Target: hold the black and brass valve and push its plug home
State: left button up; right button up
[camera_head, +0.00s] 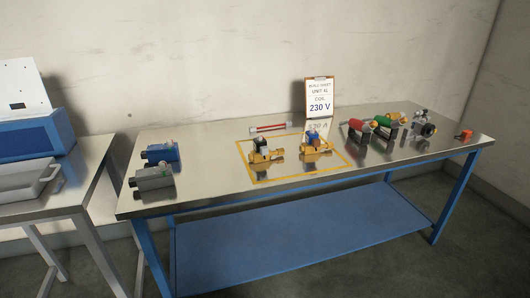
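The black and brass valve (263,152) stands on the steel-topped workbench, inside the left half of a yellow marked rectangle. It has a dark coil on a brass body. Its plug is too small to make out clearly, and I cannot tell how it is seated. A similar valve with a blue coil and brass body (315,146) stands to its right in the same rectangle. Neither of my grippers is in view, and nothing touches either valve.
A red-handled tool (268,127) lies behind the rectangle, near a clipboard (319,97) reading 230 V. Red (359,126) and green (387,121) units stand right. Blue (160,153) and grey (152,178) units stand left. The front bench edge is clear.

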aim_at(264, 150)
jog(key=l+u, duration=0.1)
jog(key=u, duration=0.3)
jog(key=i+l+u, duration=0.15)
jog(key=l+u, duration=0.15)
jog(key=i+l+u, duration=0.25)
jog(key=l, duration=0.25)
jog(key=l+u, duration=0.2)
jog(key=l, duration=0.65)
